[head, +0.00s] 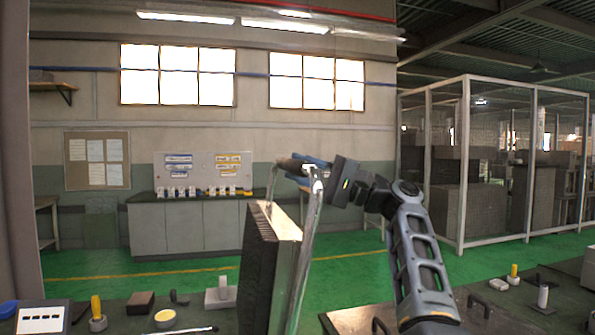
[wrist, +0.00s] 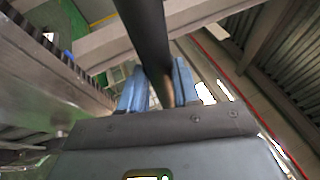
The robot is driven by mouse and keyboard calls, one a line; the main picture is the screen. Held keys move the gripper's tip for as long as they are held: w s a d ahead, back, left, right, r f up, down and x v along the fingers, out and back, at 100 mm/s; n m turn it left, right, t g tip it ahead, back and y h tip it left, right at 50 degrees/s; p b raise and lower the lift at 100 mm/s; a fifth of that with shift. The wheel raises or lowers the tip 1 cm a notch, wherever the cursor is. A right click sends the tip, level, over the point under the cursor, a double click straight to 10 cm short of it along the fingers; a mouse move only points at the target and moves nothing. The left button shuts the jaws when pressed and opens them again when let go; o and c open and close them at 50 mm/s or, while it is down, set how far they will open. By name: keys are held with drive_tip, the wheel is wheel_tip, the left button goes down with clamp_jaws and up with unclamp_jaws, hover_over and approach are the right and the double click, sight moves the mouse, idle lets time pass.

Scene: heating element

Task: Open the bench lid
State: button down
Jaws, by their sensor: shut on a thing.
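The bench lid (head: 270,265) is a thick dark panel with a ribbed side and a metal edge. It stands steeply raised above the bench (head: 235,318). A metal handle frame (head: 310,225) rises beside it, with a dark round bar (head: 288,163) across its top. My gripper (head: 312,165) is shut around this bar, above the lid. In the wrist view the dark bar (wrist: 147,35) runs between my two blue fingers (wrist: 158,90). The ribbed lid (wrist: 50,65) shows at the left there. The lid's lower edge and hinge are hard to make out.
On the bench's left are a yellow-handled tool (head: 97,310), a yellow-topped tin (head: 165,318) and a dark block (head: 140,302). Small tools, including a yellow one (head: 514,272), stand at the right. Green floor and a wire cage (head: 490,170) lie beyond.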

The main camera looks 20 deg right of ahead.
drive_tip(key=shift+d+r, duration=0.1)
drive_tip(key=shift+d, duration=0.15)
drive_tip(key=c, duration=1)
unclamp_jaws()
drive_tip(key=shift+o, duration=1)
drive_tip(key=shift+a, duration=0.15)
drive_tip(key=b+v, duration=0.2)
drive_tip(key=v, duration=0.6)
drive_tip(key=shift+a, duration=0.1)
